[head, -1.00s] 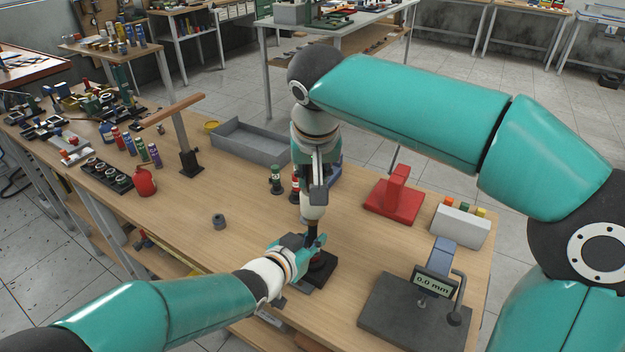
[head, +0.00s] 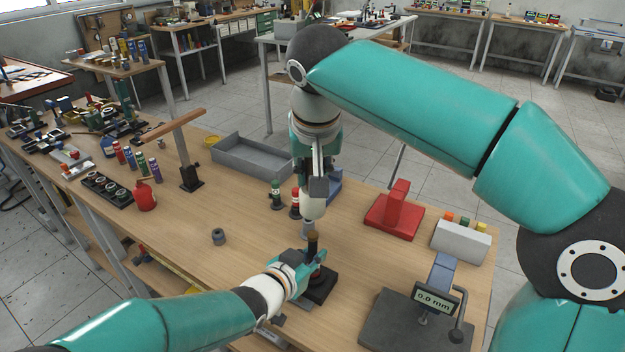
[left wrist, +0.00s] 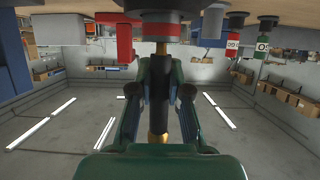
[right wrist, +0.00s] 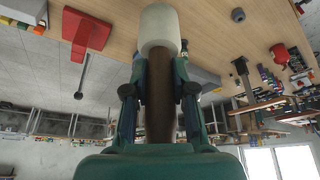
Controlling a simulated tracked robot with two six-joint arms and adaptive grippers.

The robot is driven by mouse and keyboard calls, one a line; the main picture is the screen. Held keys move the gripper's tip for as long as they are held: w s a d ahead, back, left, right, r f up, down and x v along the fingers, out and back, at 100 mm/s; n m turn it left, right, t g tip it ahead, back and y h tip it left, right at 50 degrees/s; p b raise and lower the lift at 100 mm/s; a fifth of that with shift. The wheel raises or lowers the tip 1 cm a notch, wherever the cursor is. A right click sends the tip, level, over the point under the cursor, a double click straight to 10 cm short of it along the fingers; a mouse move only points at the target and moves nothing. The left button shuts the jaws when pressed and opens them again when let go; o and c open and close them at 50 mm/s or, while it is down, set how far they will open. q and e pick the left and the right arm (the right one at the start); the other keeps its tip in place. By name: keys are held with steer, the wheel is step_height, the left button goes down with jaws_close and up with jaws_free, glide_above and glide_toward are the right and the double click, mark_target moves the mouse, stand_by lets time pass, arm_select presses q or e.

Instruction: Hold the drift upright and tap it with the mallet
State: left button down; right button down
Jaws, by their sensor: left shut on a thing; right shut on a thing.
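My left gripper (head: 314,259) is shut on the drift (head: 313,241), a dark rod with a brownish top, and holds it about upright. In the left wrist view the drift (left wrist: 158,120) shows black and brass between the fingers, its brass end at a dark round part with a red ring (left wrist: 158,40). That part stands on a black base (head: 322,289). My right gripper (head: 317,187) is shut on the mallet (head: 313,208), with its white head just above the drift's top and a small gap between. Its brown handle (right wrist: 159,100) shows in the right wrist view.
A grey tray (head: 255,157), a red stand (head: 393,212), a white block (head: 461,240) and a gauge reading 0.0 mm (head: 438,292) surround the work. A small grey ring (head: 218,237) lies to the left on clear table.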

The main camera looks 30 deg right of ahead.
stand_by(0.3)
arm_select(q)
steer(key=c, duration=1.1)
jaws_free()
steer(key=shift+o, duration=0.2)
steer(key=v, duration=1.2)
steer(key=shift+s+f, duration=0.15)
